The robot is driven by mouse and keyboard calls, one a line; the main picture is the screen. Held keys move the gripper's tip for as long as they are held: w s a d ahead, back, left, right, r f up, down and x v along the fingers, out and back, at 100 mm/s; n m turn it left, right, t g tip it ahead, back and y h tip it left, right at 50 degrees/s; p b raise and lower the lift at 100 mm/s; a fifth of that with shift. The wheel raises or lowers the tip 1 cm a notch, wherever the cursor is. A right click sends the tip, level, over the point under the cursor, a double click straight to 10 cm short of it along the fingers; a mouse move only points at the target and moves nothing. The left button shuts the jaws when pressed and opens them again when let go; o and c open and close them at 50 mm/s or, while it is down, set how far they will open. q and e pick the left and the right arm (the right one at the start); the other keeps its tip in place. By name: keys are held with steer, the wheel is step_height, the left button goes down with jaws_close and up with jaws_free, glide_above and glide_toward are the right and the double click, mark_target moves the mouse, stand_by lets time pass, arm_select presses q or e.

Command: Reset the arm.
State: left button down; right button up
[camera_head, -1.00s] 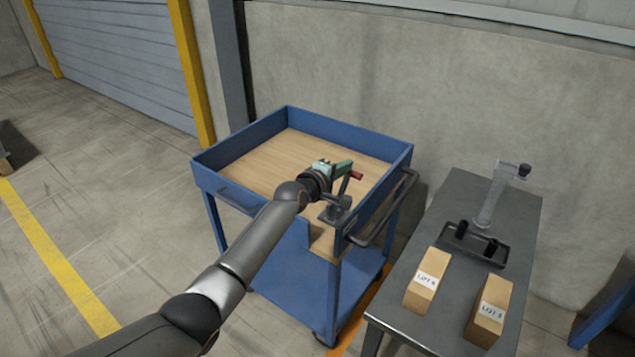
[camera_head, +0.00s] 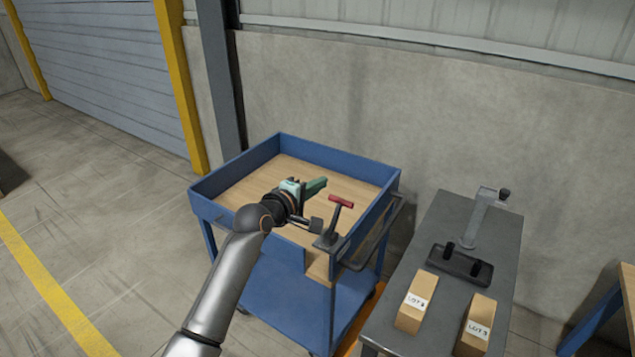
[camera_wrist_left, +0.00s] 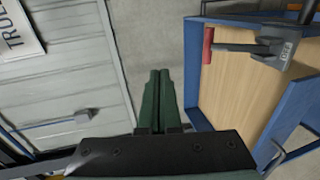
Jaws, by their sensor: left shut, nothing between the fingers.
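My left gripper (camera_head: 317,186) is over the wood-floored tray of the blue cart (camera_head: 230,212). Its green fingers are shut with nothing between them; they also show closed together in the left wrist view (camera_wrist_left: 157,100). A dark post with a red T-handle (camera_head: 341,202) stands at the cart's front right corner, to the right of the gripper and apart from it. In the left wrist view the red handle (camera_wrist_left: 207,46) is at the upper right, clear of the fingers. My right gripper is not in view.
A grey metal table (camera_head: 385,299) stands right of the cart. It bears a lever fixture (camera_head: 480,215) and two tan lot boxes, one nearer the cart (camera_head: 417,302) and one to its right (camera_head: 476,326). A concrete wall is behind. Open floor lies to the left.

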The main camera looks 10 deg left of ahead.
arm_select(q)
steer(key=shift+s+r, duration=0.15)
steer(key=s+a+f+m+g+y, duration=0.1)
steer(key=s+f+m, duration=0.2)
steer(key=s+f, duration=0.55)
steer(key=s+a+f+m+g+y, duration=0.1)
steer(key=s+f+m, duration=0.2)
steer(key=s+f, duration=0.55)
steer(key=s+f+m+g, duration=0.1)
steer(key=s+f+m, duration=0.4)
steer(key=s, duration=0.6)
steer(key=s+f+m+g, duration=0.2)
steer(key=s+f+m, duration=0.3)
steer(key=s, duration=0.5)
step_height(320, 180, down, 3)
steer(key=shift+s+a+r+y, duration=0.15)
steer(key=shift+s+a+y, duration=0.15)
steer(key=shift+s+y, duration=0.1)
